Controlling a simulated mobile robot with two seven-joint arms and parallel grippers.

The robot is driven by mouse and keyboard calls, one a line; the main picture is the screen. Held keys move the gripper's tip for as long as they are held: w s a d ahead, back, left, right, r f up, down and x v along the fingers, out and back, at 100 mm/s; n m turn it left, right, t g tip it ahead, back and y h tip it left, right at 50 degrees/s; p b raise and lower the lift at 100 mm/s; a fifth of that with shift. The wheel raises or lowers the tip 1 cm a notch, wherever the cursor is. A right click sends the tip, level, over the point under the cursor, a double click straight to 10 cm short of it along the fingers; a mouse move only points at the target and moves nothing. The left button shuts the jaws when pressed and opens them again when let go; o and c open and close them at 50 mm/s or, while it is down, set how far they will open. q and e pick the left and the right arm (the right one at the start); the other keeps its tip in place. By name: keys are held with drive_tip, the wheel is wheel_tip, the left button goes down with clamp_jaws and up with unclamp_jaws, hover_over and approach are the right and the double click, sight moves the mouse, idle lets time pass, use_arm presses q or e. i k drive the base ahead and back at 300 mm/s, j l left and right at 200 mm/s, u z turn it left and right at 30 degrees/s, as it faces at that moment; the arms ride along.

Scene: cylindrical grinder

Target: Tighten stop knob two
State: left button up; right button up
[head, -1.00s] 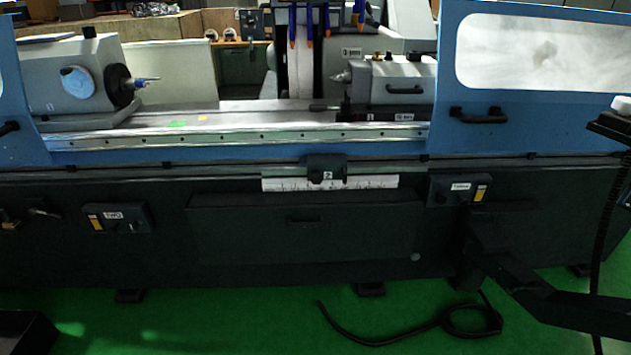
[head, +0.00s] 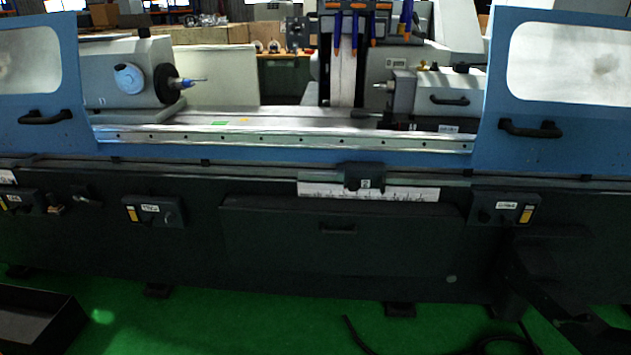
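A black stop block (head: 365,178) sits on the long front rail of the grinder, right of the picture's middle. It carries a small white label, too small to read surely, and a white ruled scale (head: 415,194) lies below it. I cannot make out a separate knob on it. Neither of my grippers is in view.
Blue sliding doors (head: 540,140) with black handles flank the work area. Dark control boxes (head: 153,211) are on the front; another control box (head: 503,207) is at right. A black open bin (head: 40,318) stands on the green floor (head: 240,325), which is clear mid-front.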

sight(353, 184)
drive_tip(key=i+l+u, duration=0.15)
drive_tip(key=u, duration=0.25)
drive_tip(key=i+l+u, duration=0.1)
drive_tip(key=l+u, duration=0.15)
drive_tip(key=u, duration=0.2)
drive_tip(key=i+l+u, duration=0.1)
drive_tip(key=l+u, duration=0.15)
drive_tip(key=u, duration=0.15)
drive_tip(key=l+u, duration=0.25)
drive_tip(key=u, duration=0.2)
drive_tip(key=i+l, duration=0.05)
